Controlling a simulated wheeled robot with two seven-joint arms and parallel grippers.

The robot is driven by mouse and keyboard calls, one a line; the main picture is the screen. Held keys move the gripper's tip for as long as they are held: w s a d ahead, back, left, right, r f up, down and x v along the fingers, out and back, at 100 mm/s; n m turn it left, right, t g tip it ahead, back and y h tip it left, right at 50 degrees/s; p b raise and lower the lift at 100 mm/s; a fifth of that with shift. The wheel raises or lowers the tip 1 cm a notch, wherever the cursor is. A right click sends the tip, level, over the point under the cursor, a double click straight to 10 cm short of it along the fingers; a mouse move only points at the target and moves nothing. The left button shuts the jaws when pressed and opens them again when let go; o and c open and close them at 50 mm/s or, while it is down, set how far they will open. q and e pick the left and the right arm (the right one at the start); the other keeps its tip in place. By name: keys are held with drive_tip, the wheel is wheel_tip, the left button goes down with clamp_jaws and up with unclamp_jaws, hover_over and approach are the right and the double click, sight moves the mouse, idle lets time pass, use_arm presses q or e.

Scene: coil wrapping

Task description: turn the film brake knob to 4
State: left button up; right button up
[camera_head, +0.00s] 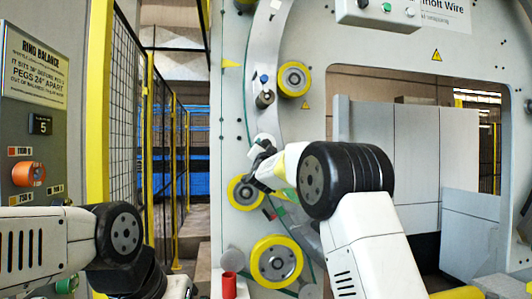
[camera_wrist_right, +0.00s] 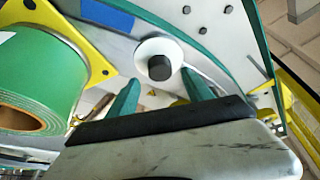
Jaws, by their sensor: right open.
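A dark round knob (camera_wrist_right: 160,67) on a white disc (camera_wrist_right: 149,50) shows in the right wrist view, which I take as the film brake knob. No number scale is readable around it. My right gripper (camera_wrist_right: 160,77) is open, with its two green fingers apart on either side of the knob; contact cannot be made out. In the head view my right gripper (camera_head: 261,155) is at the curved grey ring of the machine, beside a pale disc (camera_head: 264,140), and partly hides that spot. My left arm shows at lower left; its gripper is out of view.
A green film roll (camera_wrist_right: 40,85) on a yellow bracket (camera_wrist_right: 92,50) is close beside the knob. Yellow-rimmed rollers (camera_head: 294,80) line the ring. A panel with an orange knob (camera_head: 28,174) and a display reading 5 (camera_head: 41,125) stands at left. A red cylinder (camera_head: 229,285) is below.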

drive_tip(key=shift+v, duration=1.95)
drive_tip(key=s+d+f+n+g+y, duration=0.1)
drive_tip(key=s+d+f+g, duration=0.3)
drive_tip(key=s+f, duration=0.5)
drive_tip(key=s+d+f+n+g+y, duration=0.1)
drive_tip(key=s+d+f+n+g, duration=0.3)
drive_tip(key=s+f, duration=0.6)
drive_tip(key=s+d+f+n+g+y, duration=0.1)
drive_tip(key=s+d+f+n+g, duration=0.2)
drive_tip(key=s, duration=2.5)
drive_tip(key=d+f+g, duration=0.3)
drive_tip(key=f+g, duration=0.1)
drive_tip(key=f, duration=0.2)
drive_tip(key=shift+s+d+f+g, duration=0.25)
drive_tip(key=shift+f+g, duration=0.05)
drive_tip(key=shift+f, duration=0.1)
